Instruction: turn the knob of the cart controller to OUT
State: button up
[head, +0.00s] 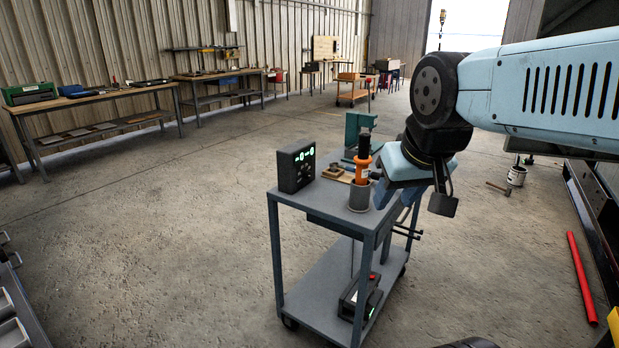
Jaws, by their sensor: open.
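A dark box with a lit green display (297,166) stands upright on the left of the grey cart's (325,205) top. It may be the cart controller; I cannot make out a knob or an OUT mark on it. A second dark device with a small red part (360,297) lies on the cart's lower shelf, too small to read. My gripper (415,198) is open and empty, over or beside the right edge of the cart top. It is apart from both boxes and hides part of the cart's right side.
An orange and black tool (362,165) stands in a grey cup (359,195) close left of my gripper. A green block-like fixture (360,128) and small wooden parts are behind it. A red pipe (581,278) lies on the floor at right. Floor left of the cart is clear.

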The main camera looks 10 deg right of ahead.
aim_at(308, 175)
jog(key=u, duration=0.15)
jog(key=i, duration=1.1)
jog(key=z, duration=0.55)
